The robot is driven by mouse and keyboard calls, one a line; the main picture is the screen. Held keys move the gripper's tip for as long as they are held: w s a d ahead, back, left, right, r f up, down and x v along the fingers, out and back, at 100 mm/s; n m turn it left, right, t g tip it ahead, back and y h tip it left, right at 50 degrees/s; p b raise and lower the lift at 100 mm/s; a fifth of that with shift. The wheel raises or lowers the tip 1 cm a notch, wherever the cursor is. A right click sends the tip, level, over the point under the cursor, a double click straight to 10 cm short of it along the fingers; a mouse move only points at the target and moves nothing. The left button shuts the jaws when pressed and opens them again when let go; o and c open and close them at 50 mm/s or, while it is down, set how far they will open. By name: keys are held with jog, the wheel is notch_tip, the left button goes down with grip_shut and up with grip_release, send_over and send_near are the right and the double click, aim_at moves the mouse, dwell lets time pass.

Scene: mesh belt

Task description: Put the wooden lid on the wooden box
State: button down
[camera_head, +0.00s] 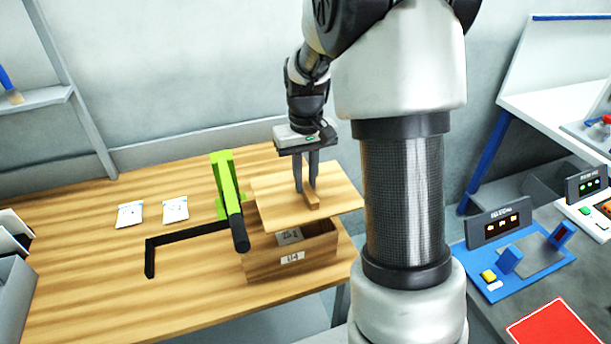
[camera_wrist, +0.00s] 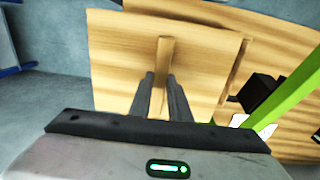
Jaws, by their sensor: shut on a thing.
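The wooden lid (camera_head: 278,207) is a flat square board with a bar handle (camera_head: 312,200) on top. My gripper (camera_head: 307,187) is shut on the handle and holds the lid over the wooden box (camera_head: 270,265). The lid looks raised above the box and set toward its back, as the front of the opening shows with a grey packet (camera_head: 290,236) inside. The box has a white label on its front. In the wrist view, the lid (camera_wrist: 125,60) fills the middle and my gripper (camera_wrist: 160,95) closes on its handle. The box's far rim is hidden by the lid.
A green clamp with a black handle (camera_head: 228,190) stands close to the left of the lid and box. A black L-shaped bracket (camera_head: 185,240) and two white packets (camera_head: 175,210) lie farther left on the wooden table (camera_head: 80,280). Blue device stations (camera_head: 510,255) stand at right.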

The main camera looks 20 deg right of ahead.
aim_at(280, 198)
jog(key=shift+f+b, duration=1.05)
jog(key=shift+f, duration=0.7)
jog(key=shift+a+r, duration=0.15)
jog(key=shift+a, duration=2.95)
jog(key=shift+a+f, duration=0.2)
jog(key=shift+f+b, duration=0.4)
jog(key=shift+f+b, duration=0.35)
jog(key=shift+f, duration=0.2)
jog(key=c, duration=1.6)
grip_release()
jog(key=shift+o, duration=0.2)
